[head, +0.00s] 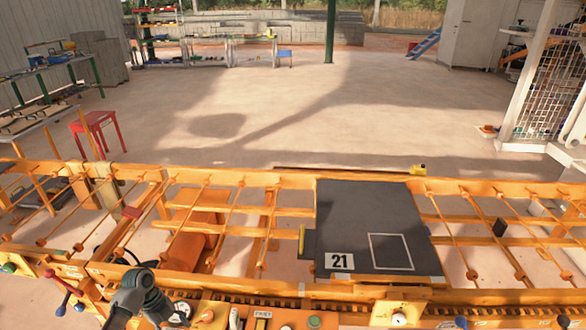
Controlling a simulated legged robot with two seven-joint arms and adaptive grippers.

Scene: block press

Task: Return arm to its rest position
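A dark grey jointed arm (140,294), which looks like my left arm, rises from the bottom edge at the lower left. It bends over and slopes down to the right above the orange control panel (210,313). Its lower right end is near a round gauge or dial on the panel; I cannot tell whether it touches. The fingers of my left gripper cannot be made out clearly. My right arm and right gripper are not in view.
An orange frame with rods spans the front. A dark plate (345,225) marked 21, with a white square outline, lies on it. Levers with coloured knobs (62,290) stand at lower left. Beyond are a red stool (95,124), workbenches, shelves and open floor (240,110).

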